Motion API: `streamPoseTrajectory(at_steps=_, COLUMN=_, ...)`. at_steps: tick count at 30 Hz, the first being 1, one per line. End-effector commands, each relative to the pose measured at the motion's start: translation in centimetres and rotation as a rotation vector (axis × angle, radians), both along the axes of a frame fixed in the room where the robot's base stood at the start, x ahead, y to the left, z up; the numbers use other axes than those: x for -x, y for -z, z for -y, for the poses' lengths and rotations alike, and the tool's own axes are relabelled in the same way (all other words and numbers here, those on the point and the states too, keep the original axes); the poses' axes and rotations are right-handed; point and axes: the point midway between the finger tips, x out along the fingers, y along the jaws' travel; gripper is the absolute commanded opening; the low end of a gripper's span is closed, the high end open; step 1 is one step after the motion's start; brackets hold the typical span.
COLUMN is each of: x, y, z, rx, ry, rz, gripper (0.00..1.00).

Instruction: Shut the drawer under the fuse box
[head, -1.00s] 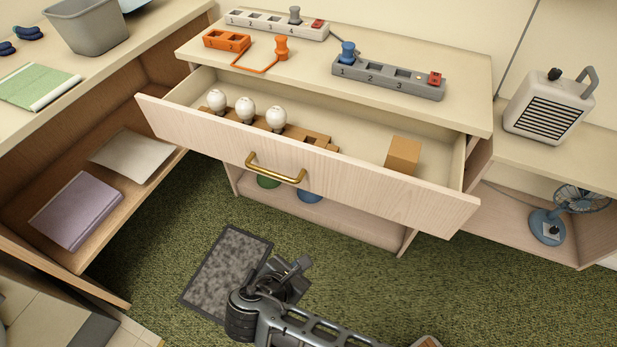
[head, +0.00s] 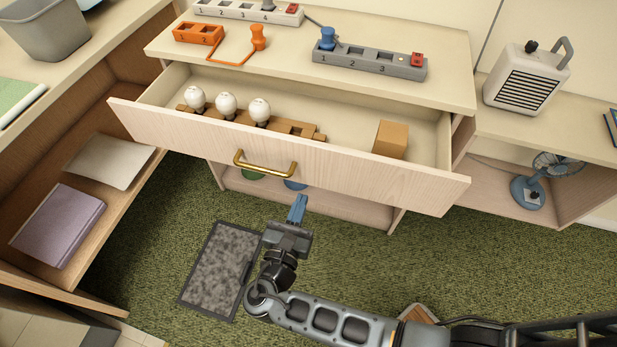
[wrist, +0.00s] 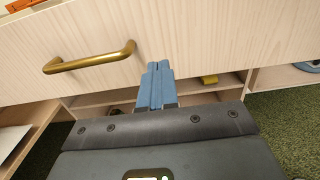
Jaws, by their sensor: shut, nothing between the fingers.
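The drawer (head: 365,178) is pulled out of the cabinet, and its pale wooden front faces me with a brass handle (head: 264,165). Inside it lie a wooden holder with several white bulbs (head: 227,106) and a cardboard box (head: 390,139). My gripper (head: 297,208) is shut and empty, its blue fingers pointing at the drawer front from below and right of the handle. In the wrist view the closed fingertips (wrist: 158,72) appear in front of the drawer front (wrist: 205,35), right of the handle (wrist: 90,60). I cannot tell whether they touch it. No fuse box is clearly identifiable.
Power strips (head: 368,64) and an orange plug with its socket (head: 199,33) sit on the cabinet top. A shelf unit with a purple book (head: 58,226) stands left. A heater (head: 527,76) and a fan (head: 540,180) are right. A grey mat (head: 222,270) lies on green carpet.

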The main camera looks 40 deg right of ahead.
Motion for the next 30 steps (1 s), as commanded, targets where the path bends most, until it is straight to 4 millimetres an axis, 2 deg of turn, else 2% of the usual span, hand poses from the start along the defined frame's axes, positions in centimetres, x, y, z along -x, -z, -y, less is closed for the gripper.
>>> streamPoseTrajectory(at_steps=6, x=-2.4, y=-0.1, z=3.3, rx=0.000, ry=0.003, rz=0.000, gripper=0.00)
streamPoseTrajectory(at_steps=12, x=-3.7, y=-0.1, z=5.1, rx=0.000, ry=0.001, rz=0.000, gripper=0.00)
streamPoseTrajectory(at_steps=30, x=-4.3, y=0.0, z=6.0, rx=-0.001, ry=0.001, rz=0.000, gripper=0.00)
